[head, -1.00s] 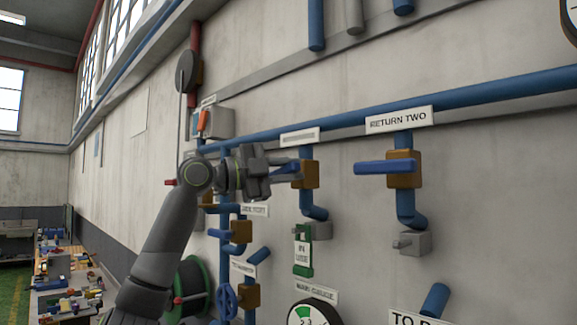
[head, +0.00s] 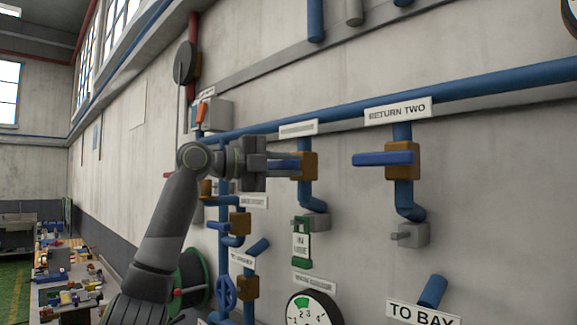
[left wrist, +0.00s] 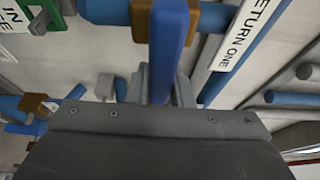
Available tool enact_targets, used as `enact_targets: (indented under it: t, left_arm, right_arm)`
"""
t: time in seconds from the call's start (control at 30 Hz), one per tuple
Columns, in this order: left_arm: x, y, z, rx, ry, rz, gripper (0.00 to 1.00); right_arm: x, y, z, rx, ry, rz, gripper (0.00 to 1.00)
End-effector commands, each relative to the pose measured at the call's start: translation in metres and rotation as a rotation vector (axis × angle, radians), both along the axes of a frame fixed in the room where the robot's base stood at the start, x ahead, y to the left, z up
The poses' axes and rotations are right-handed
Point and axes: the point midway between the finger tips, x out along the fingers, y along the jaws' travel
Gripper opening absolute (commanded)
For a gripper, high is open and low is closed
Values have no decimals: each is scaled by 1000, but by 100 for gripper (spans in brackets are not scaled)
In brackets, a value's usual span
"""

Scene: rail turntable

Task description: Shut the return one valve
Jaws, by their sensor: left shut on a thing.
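The return one valve has a brown body (head: 309,160) on a blue pipe, under a small label (head: 298,129) too blurred to read in the head view. In the left wrist view the label reads RETURN ONE (left wrist: 245,32). Its blue lever (left wrist: 167,45) sticks out to the left, across the pipe, in the head view. My left gripper (head: 284,166) is shut on the lever, with a finger on either side of it. The fingers partly hide the lever in the head view. My right gripper is not in view.
The return two valve (head: 402,160), with a similar blue lever pointing left, is to the right. A gauge (head: 313,308) is lower down. Several other valves and pipes are left of it, close to my arm.

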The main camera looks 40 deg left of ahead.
Motion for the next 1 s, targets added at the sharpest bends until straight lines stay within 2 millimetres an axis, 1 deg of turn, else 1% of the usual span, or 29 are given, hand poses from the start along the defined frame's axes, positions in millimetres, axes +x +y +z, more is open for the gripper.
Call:
enact_targets:
  t: [0.07,0.1,0.23,0.53,0.67,0.77,1.0]
  left_arm:
    - [0,-1,-2,5,5,-1,0]
    - [0,-1,-2,5,5,-2,24]
    - [0,-1,-2,3,4,-1,41]
    - [-1,0,-1,1,2,0,42]
    - [-9,5,-2,1,0,1,42]
    - [-23,12,-4,2,-1,3,42]
    - [-75,40,-5,0,-2,4,42]
  right_arm:
    - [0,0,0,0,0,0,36]
    - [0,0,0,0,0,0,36]
    - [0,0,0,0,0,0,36]
    - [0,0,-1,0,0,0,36]
    - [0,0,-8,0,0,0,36]
    - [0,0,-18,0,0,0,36]
    - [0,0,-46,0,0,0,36]
